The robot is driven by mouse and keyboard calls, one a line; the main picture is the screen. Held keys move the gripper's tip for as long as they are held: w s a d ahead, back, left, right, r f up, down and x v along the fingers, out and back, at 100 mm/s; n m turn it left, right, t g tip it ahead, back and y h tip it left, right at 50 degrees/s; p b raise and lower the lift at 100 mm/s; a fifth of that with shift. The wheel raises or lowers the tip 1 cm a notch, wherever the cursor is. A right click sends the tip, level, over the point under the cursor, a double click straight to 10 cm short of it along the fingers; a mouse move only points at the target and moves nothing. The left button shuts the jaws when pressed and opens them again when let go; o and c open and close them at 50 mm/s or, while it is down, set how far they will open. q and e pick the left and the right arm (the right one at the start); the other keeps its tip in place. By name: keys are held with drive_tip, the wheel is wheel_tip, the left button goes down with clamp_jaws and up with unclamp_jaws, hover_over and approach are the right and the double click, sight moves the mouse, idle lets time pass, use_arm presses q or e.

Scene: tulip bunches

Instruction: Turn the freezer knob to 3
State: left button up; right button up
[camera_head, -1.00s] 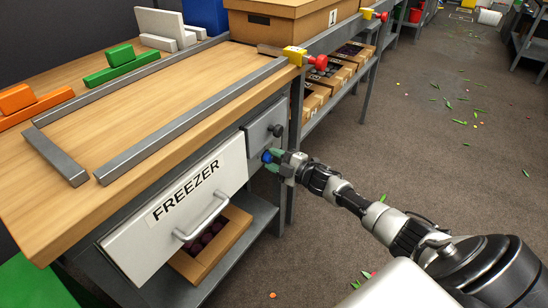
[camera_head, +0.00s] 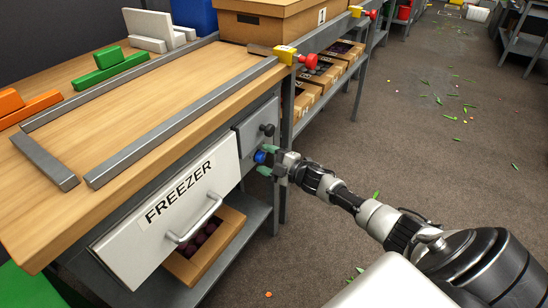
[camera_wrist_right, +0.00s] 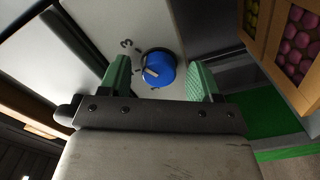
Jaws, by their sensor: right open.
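The blue freezer knob (camera_head: 260,156) is on the grey panel (camera_head: 252,137) to the right of the white freezer front (camera_head: 165,215) marked FREEZER. The other numbers are not readable. My right gripper (camera_head: 268,160) is open at the knob. In the wrist view its green fingertips (camera_wrist_right: 160,80) stand on either side of the knob, with a gap on both sides. My left gripper is not in view.
The wooden tabletop (camera_head: 150,100) overhangs the panel. A freezer handle (camera_head: 195,220) sticks out to the left. A box of dark items (camera_head: 205,250) stands on the shelf below. The floor on the right is mostly clear.

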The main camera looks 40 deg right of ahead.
drive_tip(key=p+v, duration=0.2)
drive_tip(key=v, duration=0.8)
drive_tip(key=shift+s, duration=0.3)
